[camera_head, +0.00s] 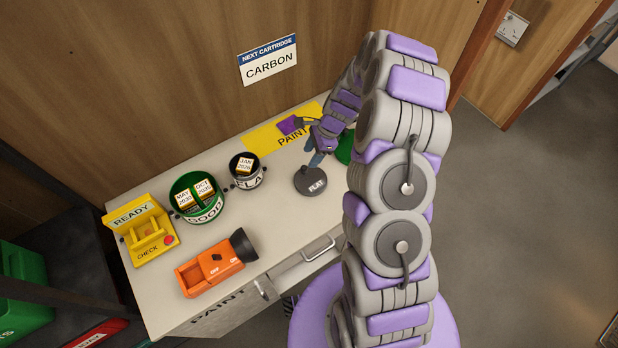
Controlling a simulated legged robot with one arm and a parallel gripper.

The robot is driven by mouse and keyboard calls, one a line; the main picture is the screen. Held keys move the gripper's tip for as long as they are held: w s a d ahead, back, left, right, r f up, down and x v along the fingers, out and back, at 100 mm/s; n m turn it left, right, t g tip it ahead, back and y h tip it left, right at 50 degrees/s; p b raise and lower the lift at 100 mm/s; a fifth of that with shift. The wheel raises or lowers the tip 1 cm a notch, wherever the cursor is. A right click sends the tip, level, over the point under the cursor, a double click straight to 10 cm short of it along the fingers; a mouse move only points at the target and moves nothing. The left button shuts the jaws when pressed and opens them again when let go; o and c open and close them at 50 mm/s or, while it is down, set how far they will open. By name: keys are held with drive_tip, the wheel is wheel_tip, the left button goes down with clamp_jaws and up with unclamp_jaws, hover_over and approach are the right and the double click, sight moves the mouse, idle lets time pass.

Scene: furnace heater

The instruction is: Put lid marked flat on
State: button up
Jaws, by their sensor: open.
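The lid marked FLAT (310,182) is a dark grey disc on the pale bench top, at the middle right of the head view. The dark pot marked FLA (247,182), its last letter hard to see, stands to its left, uncovered, with a cartridge dated JAN (245,166) inside. My gripper (305,142) is open, just behind the lid. A blue tip reaches down close to the lid's back edge; I cannot tell whether it touches. A green disc (345,149) is partly hidden behind my arm.
A green pot marked GOOD (205,214) holds two dated cartridges. A yellow READY/CHECK stand (152,248) and an orange heater (209,271) stand left and in front. A yellow PAINT strip (262,140) lies along the back wall.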

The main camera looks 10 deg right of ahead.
sight(305, 167)
drive_tip(key=shift+b+x, duration=0.7)
drive_tip(key=shift+x, duration=2.45)
drive_tip(key=shift+s, duration=0.1)
drive_tip(key=shift+c, duration=0.4)
clamp_jaws()
